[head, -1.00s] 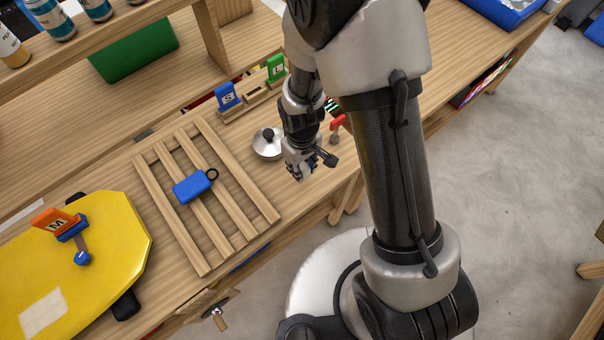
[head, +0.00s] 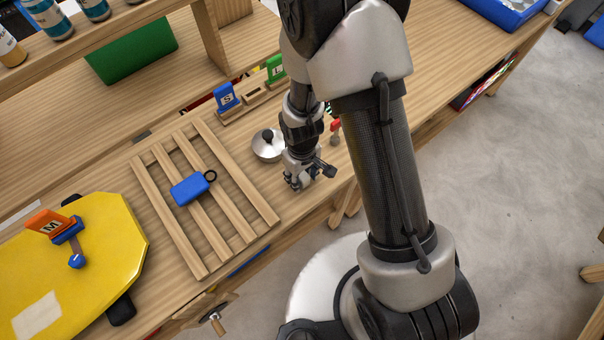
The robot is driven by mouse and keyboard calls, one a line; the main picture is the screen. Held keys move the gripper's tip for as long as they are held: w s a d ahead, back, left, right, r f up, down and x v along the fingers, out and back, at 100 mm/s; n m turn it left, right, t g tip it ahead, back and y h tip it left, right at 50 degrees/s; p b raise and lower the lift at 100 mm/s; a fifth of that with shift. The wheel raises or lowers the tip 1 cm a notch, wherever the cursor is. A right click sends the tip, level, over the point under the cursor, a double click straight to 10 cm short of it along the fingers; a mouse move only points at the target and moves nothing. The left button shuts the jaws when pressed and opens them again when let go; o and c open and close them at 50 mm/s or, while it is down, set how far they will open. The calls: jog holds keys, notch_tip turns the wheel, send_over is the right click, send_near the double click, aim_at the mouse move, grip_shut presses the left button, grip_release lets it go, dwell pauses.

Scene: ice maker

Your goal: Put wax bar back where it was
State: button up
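No thing is marked as wax, so I cannot tell for sure which one is the wax bar. An orange piece marked M (head: 48,224) stands on the yellow board (head: 118,235) at the lower left, joined to or touching a blue-ended tool (head: 77,261). A wooden holder (head: 254,96) at the back holds a blue piece marked S (head: 226,97) and a green piece marked L (head: 276,68), with a gap between them. My gripper (head: 296,184) hangs over the bench's front edge, right of the slatted rack, apart from these pieces. Its fingers are too small to read; nothing visible is in it.
A blue block with a black ring (head: 189,190) lies on the wooden slatted rack (head: 237,206). A round metal lid (head: 268,145) with a black knob sits close beside my gripper. A red-handled item (head: 335,126) stands behind my wrist. A shelf with bottles (head: 48,20) is at upper left.

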dwell(0.3)
notch_tip(320, 180, up, 13)
jog(key=p, duration=0.4)
notch_tip(320, 180, up, 16)
jog(key=m+t, duration=0.2)
jog(key=m, duration=0.1)
send_over(302, 174)
jog(key=s+d, duration=0.2)
jog(key=d, duration=0.3)
jog(key=s+d+r+m+t, duration=0.1)
jog(key=s+d+r, duration=0.1)
jog(key=s+r, duration=0.1)
jog(key=s+d+r+m, duration=0.1)
jog(key=s+d+r, duration=0.1)
jog(key=s+r, duration=0.2)
jog(key=s+d+r+m+t, duration=0.1)
jog(key=s+r, duration=0.2)
jog(key=s, duration=0.1)
jog(key=shift+s+d+r+m+t, duration=0.3)
jog(key=shift+s+d+r+m, duration=0.05)
jog(key=shift+d+r+m, duration=0.05)
jog(key=shift+c, duration=0.4)
